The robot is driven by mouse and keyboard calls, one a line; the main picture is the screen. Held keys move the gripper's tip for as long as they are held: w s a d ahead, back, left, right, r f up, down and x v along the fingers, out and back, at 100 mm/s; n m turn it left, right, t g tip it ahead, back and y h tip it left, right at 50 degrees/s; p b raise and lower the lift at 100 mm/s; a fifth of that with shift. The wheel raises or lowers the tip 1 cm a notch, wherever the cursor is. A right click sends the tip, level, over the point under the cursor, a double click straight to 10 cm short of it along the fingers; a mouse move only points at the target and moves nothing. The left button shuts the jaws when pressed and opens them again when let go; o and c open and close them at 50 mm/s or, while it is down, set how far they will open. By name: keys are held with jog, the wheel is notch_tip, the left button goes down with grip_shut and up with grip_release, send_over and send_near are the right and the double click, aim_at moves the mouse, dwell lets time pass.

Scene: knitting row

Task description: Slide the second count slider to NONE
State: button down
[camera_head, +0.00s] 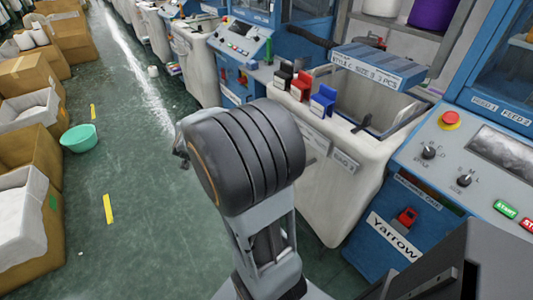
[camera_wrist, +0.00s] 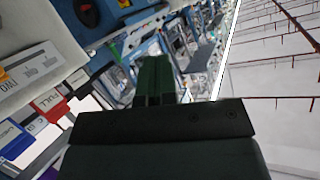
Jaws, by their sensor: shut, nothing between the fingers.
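My gripper (camera_wrist: 155,82) shows in the wrist view as dark green fingers held together, with nothing between them. They point at the row of machines and touch nothing that I can make out. A pale panel (camera_wrist: 38,62) at the left edge of the wrist view has a small orange piece (camera_wrist: 3,73) and lettering that seems to read TWO. It may belong to a count slider, but I cannot tell which. No slider marked NONE can be made out in either view.
A white bin (camera_head: 345,195) has black (camera_head: 283,75), red (camera_head: 301,86) and blue (camera_head: 323,99) blocks on its rim. A blue machine panel (camera_head: 420,165) with knobs stands at right. A green basin (camera_head: 79,138) and cartons (camera_head: 28,75) line the left; the aisle floor (camera_head: 145,210) is mostly clear.

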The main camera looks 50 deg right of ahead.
jog(key=s+d+f+m+g+h+b, duration=0.1)
jog(key=s+d+f+m+g+h, duration=0.2)
jog(key=s+d+g, duration=0.2)
jog(key=s+d+f+m+g+h+b, duration=0.2)
jog(key=s+d+f+m+g, duration=0.2)
jog(key=d, duration=0.8)
jog(key=s+d+f+m+g+h+b, duration=0.2)
jog(key=s+d+f+m+g+h, duration=0.1)
jog(key=s+d+g, duration=0.4)
jog(key=shift+s+d+f+m+h, duration=0.15)
jog(key=shift+s+d, duration=0.4)
jog(key=shift+s, duration=0.25)
jog(key=shift+s+d+f+m+h, duration=0.15)
jog(key=shift+s+d, duration=0.4)
jog(key=shift+s, duration=0.2)
jog(key=shift+w, duration=0.2)
